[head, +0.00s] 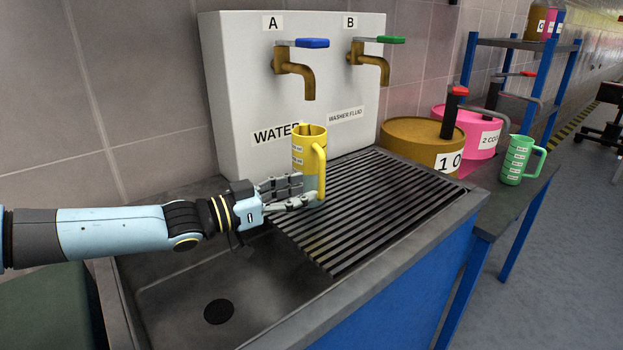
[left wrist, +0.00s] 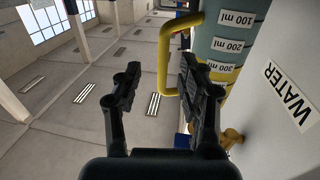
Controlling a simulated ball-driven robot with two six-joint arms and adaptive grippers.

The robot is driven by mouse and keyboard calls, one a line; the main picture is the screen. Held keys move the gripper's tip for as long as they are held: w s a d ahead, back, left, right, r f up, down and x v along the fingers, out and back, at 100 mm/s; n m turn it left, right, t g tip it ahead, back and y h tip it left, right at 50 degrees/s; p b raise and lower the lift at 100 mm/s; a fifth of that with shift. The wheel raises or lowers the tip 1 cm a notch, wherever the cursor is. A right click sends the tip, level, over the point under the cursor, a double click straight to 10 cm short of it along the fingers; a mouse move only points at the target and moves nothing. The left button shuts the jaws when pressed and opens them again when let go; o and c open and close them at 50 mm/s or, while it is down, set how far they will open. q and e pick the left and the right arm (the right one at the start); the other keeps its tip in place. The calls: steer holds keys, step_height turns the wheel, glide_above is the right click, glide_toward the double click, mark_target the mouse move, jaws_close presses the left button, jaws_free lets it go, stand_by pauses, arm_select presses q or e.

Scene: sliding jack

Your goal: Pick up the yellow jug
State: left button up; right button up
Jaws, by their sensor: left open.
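The yellow jug (head: 305,150) stands upright on the sink's slatted drain rack, below the taps, with its handle toward the right front. Its lower part looks grey-blue. My left gripper (head: 303,189) is open at the jug's lower part, with its fingers overlapping it in the head view. In the left wrist view, the jug's body with ml marks (left wrist: 222,45) is at the upper right. Its yellow handle (left wrist: 165,62) shows between the tips of my left gripper (left wrist: 160,64), nearer the right finger. Contact cannot be told. My right gripper is not in view.
Tap A (head: 292,66) with a blue lever and tap B (head: 370,65) with a green lever jut from the white panel (head: 235,90). The sink basin (head: 170,290) is empty. A green jug (head: 518,160) and brown and pink drums stand at the right.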

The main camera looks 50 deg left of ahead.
mark_target(322, 198)
arm_select(q)
steer(key=shift+w, duration=0.35)
steer(key=x, duration=0.1)
steer(key=b+x, duration=0.1)
steer(key=x, duration=0.2)
steer(key=shift+w+a+f+b, duration=0.15)
steer(key=shift+w+f+b, duration=0.1)
steer(key=shift+f+b, duration=0.1)
steer(key=shift+w+r, duration=0.1)
steer(key=shift+w, duration=0.2)
jaws_close()
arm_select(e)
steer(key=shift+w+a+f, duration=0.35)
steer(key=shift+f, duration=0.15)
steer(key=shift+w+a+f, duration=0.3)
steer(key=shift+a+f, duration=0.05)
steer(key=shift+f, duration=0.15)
arm_select(q)
steer(key=shift+r, duration=0.1)
